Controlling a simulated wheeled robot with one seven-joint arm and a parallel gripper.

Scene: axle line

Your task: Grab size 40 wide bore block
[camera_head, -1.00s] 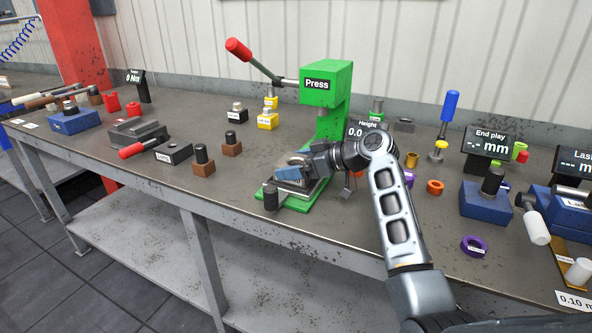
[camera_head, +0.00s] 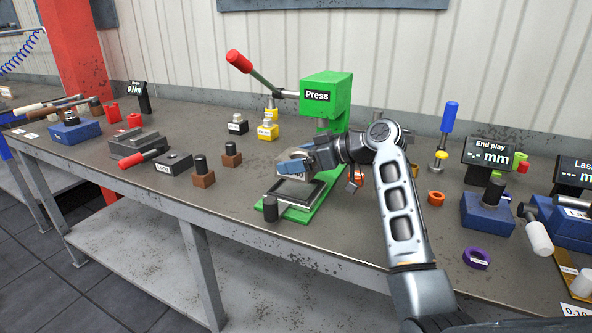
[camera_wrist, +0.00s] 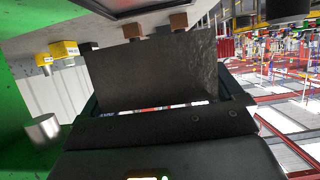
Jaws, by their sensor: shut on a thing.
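The bore is not visible, so I cannot tell the block's size. The block is held just above the dark rectangular tray (camera_head: 278,191) on the green press base. In the wrist view the block (camera_wrist: 155,72) is a dark slab between the jaws. The green press (camera_head: 325,88) stands right behind my gripper.
A dark cylinder (camera_head: 270,209) stands at the front of the press base. Brown blocks with black pegs (camera_head: 203,176) and a yellow block (camera_head: 268,131) stand to the left. A purple ring (camera_head: 477,258) and blue fixture (camera_head: 487,213) are on the right. The front bench middle is clear.

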